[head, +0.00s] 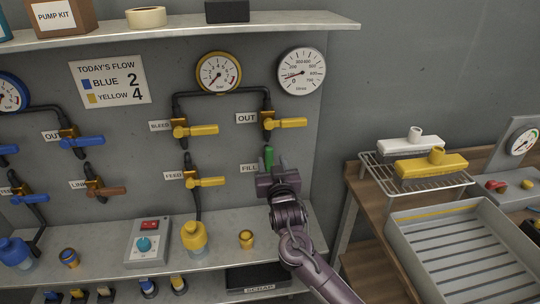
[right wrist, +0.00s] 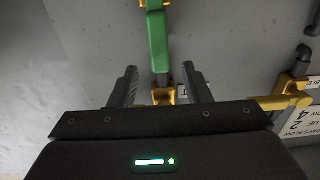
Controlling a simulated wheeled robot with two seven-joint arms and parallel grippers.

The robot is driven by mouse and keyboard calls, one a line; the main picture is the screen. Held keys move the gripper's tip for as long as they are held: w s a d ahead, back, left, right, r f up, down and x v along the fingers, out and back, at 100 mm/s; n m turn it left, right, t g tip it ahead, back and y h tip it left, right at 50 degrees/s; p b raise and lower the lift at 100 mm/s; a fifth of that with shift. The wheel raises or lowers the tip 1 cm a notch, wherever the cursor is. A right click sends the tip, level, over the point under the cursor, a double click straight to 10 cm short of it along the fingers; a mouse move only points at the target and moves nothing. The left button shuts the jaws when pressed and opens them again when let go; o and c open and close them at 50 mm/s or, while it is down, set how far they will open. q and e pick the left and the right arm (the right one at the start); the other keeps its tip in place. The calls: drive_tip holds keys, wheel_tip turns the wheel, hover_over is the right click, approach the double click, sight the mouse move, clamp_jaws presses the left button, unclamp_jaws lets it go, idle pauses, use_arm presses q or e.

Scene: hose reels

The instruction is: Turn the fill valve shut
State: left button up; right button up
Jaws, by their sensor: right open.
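The fill valve has a green handle (head: 268,157) and sits beside the FILL label (head: 249,168) on the grey panel. Its handle stands roughly upright in the head view. My right gripper (head: 271,178) is in front of it and covers the valve body and the lower handle. In the right wrist view the green handle (right wrist: 158,45) runs between and beyond the two fingers of my open gripper (right wrist: 160,84). A brass valve part shows between the fingers. Whether a finger touches the handle I cannot tell. My left gripper is not in view.
A yellow OUT valve handle (head: 286,123) is just above, and a yellow FEED handle (head: 206,182) is to the left. Below is a shelf with a brass fitting (head: 246,239) and a yellow bottle (head: 194,240). A grey tray (head: 397,226) stands at right.

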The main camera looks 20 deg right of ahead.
sight(270, 155)
drive_tip(key=shift+x, duration=2.05)
clamp_jaws()
